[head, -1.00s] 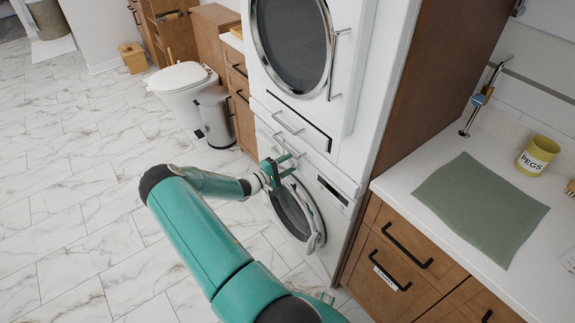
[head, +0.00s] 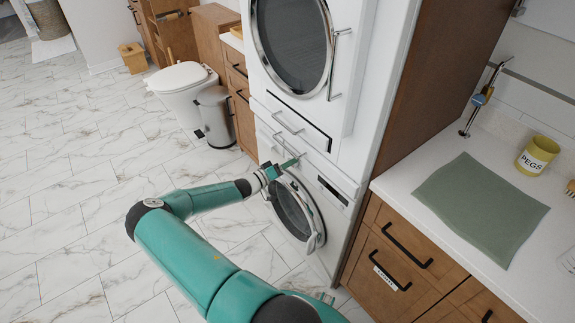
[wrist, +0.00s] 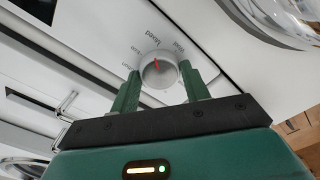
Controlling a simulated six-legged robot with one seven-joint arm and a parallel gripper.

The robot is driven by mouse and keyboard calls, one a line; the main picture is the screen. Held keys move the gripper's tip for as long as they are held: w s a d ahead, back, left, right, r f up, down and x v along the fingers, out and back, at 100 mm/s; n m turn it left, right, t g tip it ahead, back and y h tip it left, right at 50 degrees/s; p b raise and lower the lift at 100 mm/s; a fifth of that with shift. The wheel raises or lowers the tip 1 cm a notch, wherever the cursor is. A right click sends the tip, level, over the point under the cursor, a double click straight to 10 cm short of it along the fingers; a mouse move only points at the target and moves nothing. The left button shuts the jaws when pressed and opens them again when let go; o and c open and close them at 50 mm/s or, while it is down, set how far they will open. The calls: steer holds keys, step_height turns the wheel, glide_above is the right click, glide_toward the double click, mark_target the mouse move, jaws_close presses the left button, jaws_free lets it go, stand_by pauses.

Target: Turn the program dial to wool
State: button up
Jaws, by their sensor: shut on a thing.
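The program dial (wrist: 160,72) is a round silver knob with a red pointer mark, on the white front panel of the lower machine. Printed words ring it; "Mixed" and "Wool" can be made out in the wrist view, others are too small to read. The red mark points towards "Mixed". My gripper (wrist: 157,88) has its two green fingers on either side of the dial, shut on it. In the head view my gripper (head: 284,167) is at the top of the washing machine (head: 299,213), and the dial is hidden there.
The washing machine's round door is just below my gripper. A second machine (head: 295,45) with a round door and bar handle is stacked above. A counter (head: 405,186) with a green cloth and a yellow pegs pot is at right. Open floor lies at left.

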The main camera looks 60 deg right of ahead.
steer(key=shift+m, duration=5.1)
steer(key=o, duration=1)
steer(key=v, duration=1.3)
steer(key=shift+a, duration=0.35)
steer(key=shift+w, duration=0.2)
